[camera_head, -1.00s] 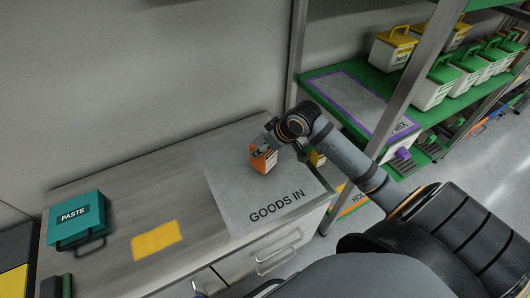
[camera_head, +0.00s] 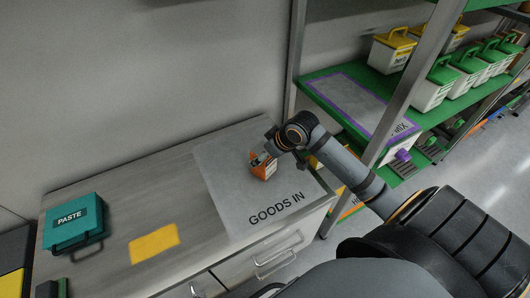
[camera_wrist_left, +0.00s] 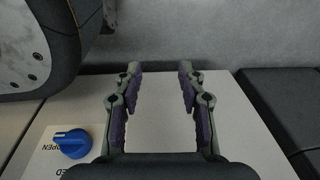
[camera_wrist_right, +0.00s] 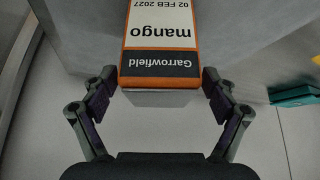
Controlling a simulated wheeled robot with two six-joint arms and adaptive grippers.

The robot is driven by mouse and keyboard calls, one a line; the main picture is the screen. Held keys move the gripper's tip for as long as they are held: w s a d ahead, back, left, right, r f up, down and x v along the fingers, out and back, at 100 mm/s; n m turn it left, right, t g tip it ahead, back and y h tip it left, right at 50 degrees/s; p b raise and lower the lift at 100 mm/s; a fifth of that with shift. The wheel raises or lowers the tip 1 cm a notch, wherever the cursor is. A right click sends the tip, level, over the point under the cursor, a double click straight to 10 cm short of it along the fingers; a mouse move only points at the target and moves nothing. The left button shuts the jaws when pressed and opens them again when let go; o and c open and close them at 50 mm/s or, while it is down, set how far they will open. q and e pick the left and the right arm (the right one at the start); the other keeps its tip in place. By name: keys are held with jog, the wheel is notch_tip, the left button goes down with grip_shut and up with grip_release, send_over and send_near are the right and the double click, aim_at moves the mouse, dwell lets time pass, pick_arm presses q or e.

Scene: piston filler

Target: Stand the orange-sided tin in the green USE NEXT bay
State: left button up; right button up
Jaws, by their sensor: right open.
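The orange-sided tin (camera_head: 263,169) stands on the grey GOODS IN area of the counter in the head view. In the right wrist view the tin (camera_wrist_right: 160,42) shows a white label reading mango, a dark Garrowfield band and orange edges. My right gripper (camera_wrist_right: 160,85) is open, with one finger on each side of the tin's near end. In the head view my right gripper (camera_head: 268,158) is at the tin and partly covers it. My left gripper (camera_wrist_left: 158,80) is open and empty, above a pale surface. I see no green USE NEXT bay label.
A teal PASTE box (camera_head: 73,222) and a yellow patch (camera_head: 154,243) are on the counter to the left. A green shelf (camera_head: 312,84) with a purple-outlined area and several lidded tubs stands right. A blue knob (camera_wrist_left: 72,144) is near my left gripper.

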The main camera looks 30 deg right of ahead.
jog(key=shift+r, duration=0.3)
pick_arm(q)
jog(key=s+r+p, duration=0.6)
jog(key=s+p, duration=0.4)
jog(key=p, duration=0.2)
jog(key=shift+a+r, duration=0.15)
jog(key=shift+r, duration=0.2)
pick_arm(e)
jog(key=v, duration=1.1)
jog(key=shift+s+r, duration=0.25)
jog(key=shift+r, duration=0.05)
